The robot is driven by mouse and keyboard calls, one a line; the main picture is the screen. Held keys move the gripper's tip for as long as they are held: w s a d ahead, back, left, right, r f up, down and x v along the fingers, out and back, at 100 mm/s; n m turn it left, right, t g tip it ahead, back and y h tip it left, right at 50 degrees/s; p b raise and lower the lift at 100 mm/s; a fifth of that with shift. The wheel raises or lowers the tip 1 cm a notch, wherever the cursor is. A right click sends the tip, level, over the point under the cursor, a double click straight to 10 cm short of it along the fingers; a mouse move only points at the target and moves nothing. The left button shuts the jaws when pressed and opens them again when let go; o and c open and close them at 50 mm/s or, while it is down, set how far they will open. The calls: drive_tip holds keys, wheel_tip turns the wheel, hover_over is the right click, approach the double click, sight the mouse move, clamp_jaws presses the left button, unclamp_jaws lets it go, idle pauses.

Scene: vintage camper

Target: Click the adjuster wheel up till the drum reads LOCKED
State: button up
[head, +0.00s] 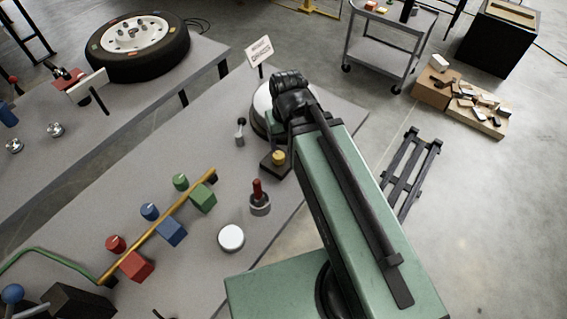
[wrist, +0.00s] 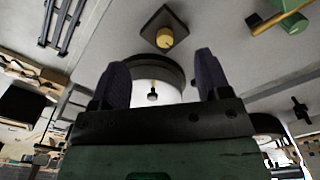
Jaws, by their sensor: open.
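A round white drum (head: 262,101) with a dark rim stands at the far end of the grey bench, partly hidden behind my arm. In the wrist view the drum (wrist: 172,93) shows between the fingers, with a small dark knob-like piece (wrist: 153,97) in front of its white face. I cannot tell which part is the adjuster wheel, and no LOCKED reading can be made out. My gripper (wrist: 162,62) is open and empty, its two dark fingers apart. In the head view the gripper end is beside and over the drum; contact cannot be told.
A yellow knob on a dark base (head: 279,158) sits near the drum, also in the wrist view (wrist: 165,38). A red-handled lever (head: 258,192), a small grey lever (head: 240,132) and a white button (head: 231,238) stand nearby. A small sign (head: 259,50) rises behind the drum.

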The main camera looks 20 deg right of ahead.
drive_tip(key=n+b, duration=0.2)
drive_tip(key=b, duration=0.6)
approach(278, 155)
drive_tip(key=s+r, duration=0.2)
drive_tip(key=s, duration=0.2)
drive_tip(key=w+f+b, duration=0.1)
drive_tip(key=w+f, duration=0.1)
drive_tip(key=shift+w+a+n+b, duration=0.2)
drive_tip(key=shift+w+n+b, duration=0.15)
drive_tip(key=shift+n, duration=0.05)
drive_tip(key=f+b, duration=0.3)
drive_tip(key=f+n+b, duration=0.1)
drive_tip(key=f+b, duration=0.2)
drive_tip(key=w+f+n+b, duration=0.1)
drive_tip(key=f+b, duration=0.3)
drive_tip(key=shift+w+d+h, duration=0.1)
drive_tip(key=shift+d+h, duration=0.15)
drive_tip(key=shift+h, duration=0.05)
drive_tip(key=shift+r, duration=0.1)
drive_tip(key=c, duration=0.9)
